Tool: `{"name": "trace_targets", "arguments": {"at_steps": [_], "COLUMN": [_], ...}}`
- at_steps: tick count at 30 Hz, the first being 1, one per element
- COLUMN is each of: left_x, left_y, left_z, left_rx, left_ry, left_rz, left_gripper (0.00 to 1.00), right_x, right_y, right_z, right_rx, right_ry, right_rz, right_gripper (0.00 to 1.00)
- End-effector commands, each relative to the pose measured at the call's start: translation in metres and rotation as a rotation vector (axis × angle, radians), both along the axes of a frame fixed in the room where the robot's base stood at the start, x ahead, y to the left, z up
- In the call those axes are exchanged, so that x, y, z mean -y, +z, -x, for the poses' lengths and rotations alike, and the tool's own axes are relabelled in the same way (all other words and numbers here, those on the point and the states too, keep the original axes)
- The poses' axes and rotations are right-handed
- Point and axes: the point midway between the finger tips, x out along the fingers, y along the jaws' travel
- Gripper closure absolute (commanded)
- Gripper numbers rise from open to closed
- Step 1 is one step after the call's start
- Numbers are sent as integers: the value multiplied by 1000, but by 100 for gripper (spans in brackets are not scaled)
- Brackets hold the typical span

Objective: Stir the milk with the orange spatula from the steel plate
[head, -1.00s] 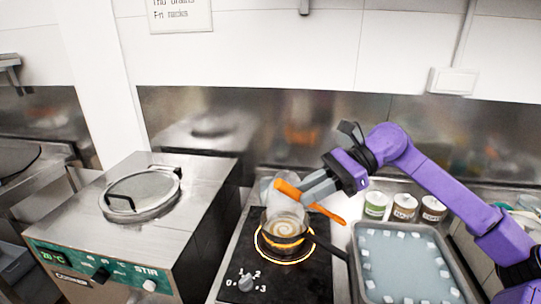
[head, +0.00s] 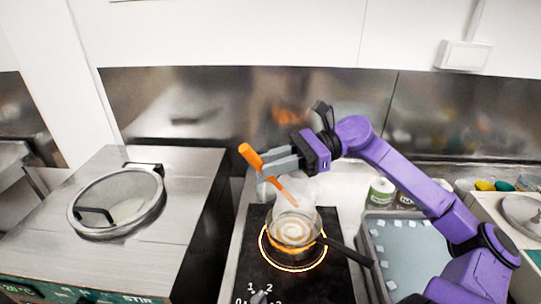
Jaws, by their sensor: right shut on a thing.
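The orange spatula (head: 252,157) is in my right gripper (head: 270,168), which is shut on it above the pot. The spatula is tilted, its upper end to the left and its lower end pointing down right toward the pot. The pot (head: 318,231) stands on the glowing ring of the black hob. The milk (head: 293,229) in it shows a pale swirl, and steam rises from it. The spatula's lower tip is at the pot's far rim; I cannot tell if it touches the milk. My left gripper is not in view.
The pot's dark handle (head: 345,251) sticks out to the lower right. A tray of ice water (head: 365,262) is right of the hob, with jars (head: 381,191) behind it. A steel batch freezer with a round lid (head: 118,200) stands at left.

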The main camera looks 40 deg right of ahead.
Motion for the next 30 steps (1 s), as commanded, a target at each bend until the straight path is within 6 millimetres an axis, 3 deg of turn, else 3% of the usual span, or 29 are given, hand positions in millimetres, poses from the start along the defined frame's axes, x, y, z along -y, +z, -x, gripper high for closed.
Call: {"name": "trace_targets", "arguments": {"at_steps": [18,30], "left_x": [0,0], "left_y": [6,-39], "left_z": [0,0], "left_rx": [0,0], "left_ry": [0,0], "left_rz": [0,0], "left_gripper": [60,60], "right_x": [-42,-24], "right_y": [-40,-75], "right_z": [-7,-5], "right_rx": [-3,0], "right_ry": [4,2], "right_rz": [0,0], "right_gripper": [100,100]}}
